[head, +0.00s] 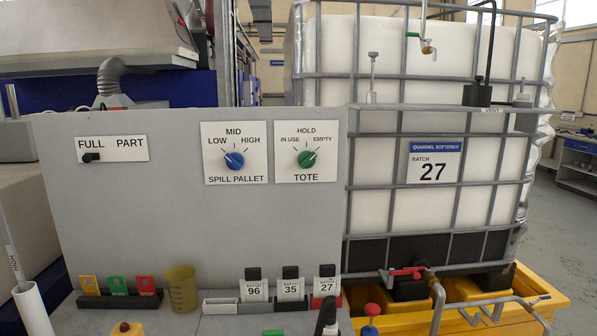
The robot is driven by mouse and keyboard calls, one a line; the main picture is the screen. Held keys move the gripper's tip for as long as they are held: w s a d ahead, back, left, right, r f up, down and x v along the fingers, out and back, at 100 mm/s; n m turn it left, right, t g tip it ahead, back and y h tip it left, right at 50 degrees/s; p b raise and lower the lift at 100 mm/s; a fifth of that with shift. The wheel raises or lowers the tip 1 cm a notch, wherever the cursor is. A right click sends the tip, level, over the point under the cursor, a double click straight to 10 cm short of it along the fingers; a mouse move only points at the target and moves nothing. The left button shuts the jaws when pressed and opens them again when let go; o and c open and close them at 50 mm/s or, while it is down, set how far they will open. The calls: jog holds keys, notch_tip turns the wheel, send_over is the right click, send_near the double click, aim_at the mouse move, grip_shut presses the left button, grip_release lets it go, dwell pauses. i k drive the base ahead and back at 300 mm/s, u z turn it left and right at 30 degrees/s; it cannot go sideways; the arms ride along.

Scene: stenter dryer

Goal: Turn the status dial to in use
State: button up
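The status dial (307,159) is a green round knob on a white plate marked TOTE, on the right part of the grey panel. Its plate reads IN USE at upper left, HOLD at the top and EMPTY at upper right. Its pale pointer mark seems to lean up and right, towards EMPTY, but it is too small to be sure. Nothing covers the dial. My gripper is not in view.
A blue SPILL PALLET dial (234,160) sits just left of it. A black FULL/PART switch (91,157) is further left. Batch-tagged holders (290,290) and a yellow cup (182,288) stand below. A caged white tote (390,190) stands behind, right.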

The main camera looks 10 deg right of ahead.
aim_at(306, 159)
jog(key=u, duration=0.4)
jog(key=k, duration=0.5)
jog(key=u, duration=0.95)
jog(key=k, duration=0.8)
jog(key=u, duration=0.75)
jog(key=i, duration=1.1)
jog(key=z, duration=0.65)
jog(key=i, duration=0.95)
jog(key=z, duration=0.65)
